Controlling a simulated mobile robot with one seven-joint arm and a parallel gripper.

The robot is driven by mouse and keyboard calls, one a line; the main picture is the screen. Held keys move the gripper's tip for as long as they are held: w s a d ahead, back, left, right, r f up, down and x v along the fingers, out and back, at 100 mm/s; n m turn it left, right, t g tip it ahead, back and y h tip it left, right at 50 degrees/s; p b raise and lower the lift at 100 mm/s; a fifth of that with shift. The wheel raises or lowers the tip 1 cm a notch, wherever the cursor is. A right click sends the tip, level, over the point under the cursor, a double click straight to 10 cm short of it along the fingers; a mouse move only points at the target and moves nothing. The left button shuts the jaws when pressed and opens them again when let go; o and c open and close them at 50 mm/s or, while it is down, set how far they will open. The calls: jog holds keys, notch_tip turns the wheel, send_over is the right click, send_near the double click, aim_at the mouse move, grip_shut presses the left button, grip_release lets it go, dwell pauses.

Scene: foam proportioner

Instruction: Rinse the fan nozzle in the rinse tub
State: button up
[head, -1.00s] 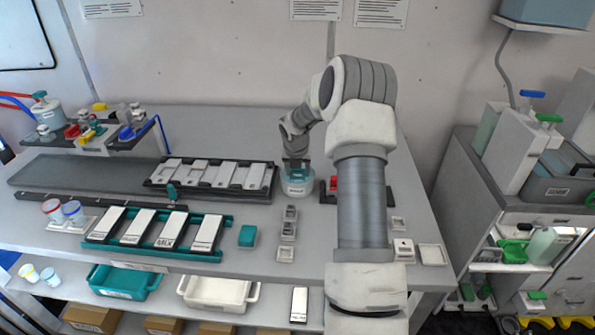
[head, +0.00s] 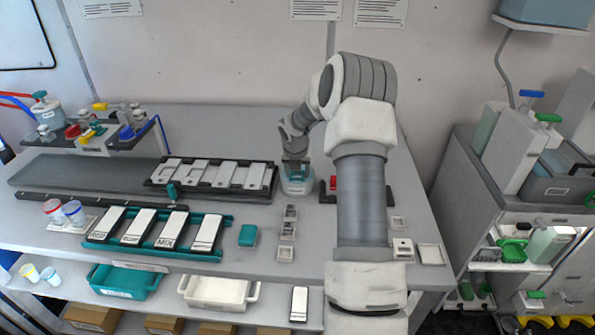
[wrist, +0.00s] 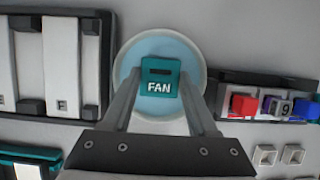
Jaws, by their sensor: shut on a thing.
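The fan nozzle (wrist: 159,77) is a teal block marked FAN in the wrist view. My gripper (wrist: 160,92) is shut on it, with one finger on each side. The rinse tub (wrist: 127,62) is a round, pale-rimmed tub with light blue water, and the nozzle is over its middle in the wrist view. I cannot tell whether the nozzle touches the water. In the head view my gripper (head: 294,162) points down at the tub (head: 297,187), and the nozzle is hard to make out there.
A black rack with white plates (head: 212,176) stands close left of the tub. Small square trays (head: 288,228) lie in front. A teal rack (head: 158,232) is at front left.

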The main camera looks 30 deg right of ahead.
dwell(0.3)
notch_tip(320, 180, up, 9)
jog(key=p, duration=0.8)
jog(key=shift+p, duration=0.4)
